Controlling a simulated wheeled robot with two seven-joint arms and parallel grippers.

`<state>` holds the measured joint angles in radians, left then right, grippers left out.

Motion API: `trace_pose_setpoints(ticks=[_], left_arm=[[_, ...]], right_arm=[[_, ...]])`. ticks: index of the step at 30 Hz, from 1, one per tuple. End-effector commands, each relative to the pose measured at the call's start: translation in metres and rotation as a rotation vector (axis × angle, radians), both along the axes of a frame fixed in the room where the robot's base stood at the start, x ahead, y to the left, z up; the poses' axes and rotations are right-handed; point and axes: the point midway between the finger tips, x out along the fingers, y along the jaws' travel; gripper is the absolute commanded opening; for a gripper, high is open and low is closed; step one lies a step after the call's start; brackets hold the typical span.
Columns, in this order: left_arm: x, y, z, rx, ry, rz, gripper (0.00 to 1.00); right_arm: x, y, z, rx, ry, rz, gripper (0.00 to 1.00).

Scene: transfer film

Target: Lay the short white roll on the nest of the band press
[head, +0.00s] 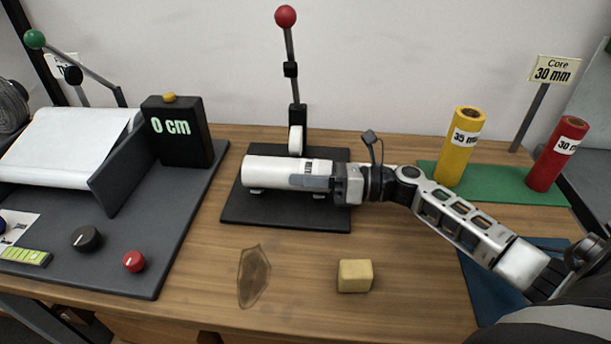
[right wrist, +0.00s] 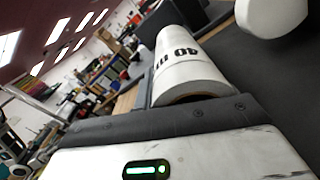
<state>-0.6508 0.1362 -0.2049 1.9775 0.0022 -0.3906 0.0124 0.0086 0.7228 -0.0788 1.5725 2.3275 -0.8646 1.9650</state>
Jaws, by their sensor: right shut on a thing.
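The short white roll (head: 268,171) lies level over the band press's black base plate (head: 240,212); its printed label and open brown core end also show in the right wrist view (right wrist: 187,65). My right gripper (head: 310,182) is shut on the roll's right end, its finger along the near side. The press's white round head (head: 296,140) is raised behind the roll, under the red-knobbed lever (head: 290,60). My left gripper is not in view.
A dark machine with a "0 cm" display (head: 180,130) and a white sheet (head: 65,145) stands at left. Yellow (head: 460,148) and red (head: 557,155) cores stand on a green mat (head: 500,187). A tan block (head: 355,276) and a clear brownish piece (head: 253,275) lie in front.

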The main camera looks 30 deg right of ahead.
Motion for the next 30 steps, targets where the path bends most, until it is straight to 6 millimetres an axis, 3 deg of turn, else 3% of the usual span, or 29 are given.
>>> trace_pose_setpoints(ticks=[4,7,22,30], left_arm=[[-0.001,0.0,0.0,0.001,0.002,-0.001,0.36],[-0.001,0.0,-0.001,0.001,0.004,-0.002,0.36],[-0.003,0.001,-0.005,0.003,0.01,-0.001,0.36],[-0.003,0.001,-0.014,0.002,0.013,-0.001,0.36]], right_arm=[[0.0,0.0,0.002,0.002,-0.003,0.0,0.0],[0.0,0.0,0.002,0.001,-0.002,0.0,0.33],[-0.003,-0.005,-0.001,0.001,0.002,-0.001,0.34],[-0.034,-0.045,-0.004,-0.001,0.005,-0.001,0.34]])
